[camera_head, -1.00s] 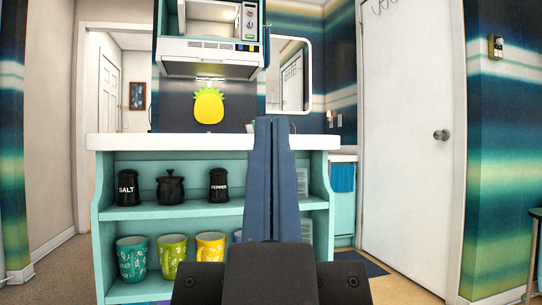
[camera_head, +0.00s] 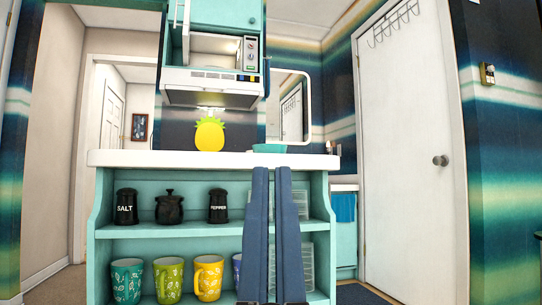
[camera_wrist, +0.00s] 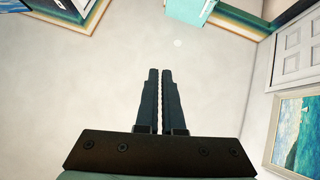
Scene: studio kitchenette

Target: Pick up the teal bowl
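The teal bowl (camera_head: 269,148) sits on the white counter top (camera_head: 130,158), right of the yellow pineapple shape. Only its low side shows in the head view. My gripper (camera_head: 272,170) points up in front of the shelf unit, its fingertips just below the bowl in the picture. In the wrist view, my gripper (camera_wrist: 159,72) has a narrow gap between its two dark fingers, with nothing between them. The bowl does not show in the wrist view.
Below the counter, open shelves hold black jars (camera_head: 169,207) and patterned mugs (camera_head: 208,277). A microwave (camera_head: 212,50) hangs above the counter. The yellow pineapple (camera_head: 209,134) stands left of the bowl. A white door (camera_head: 410,150) is at the right.

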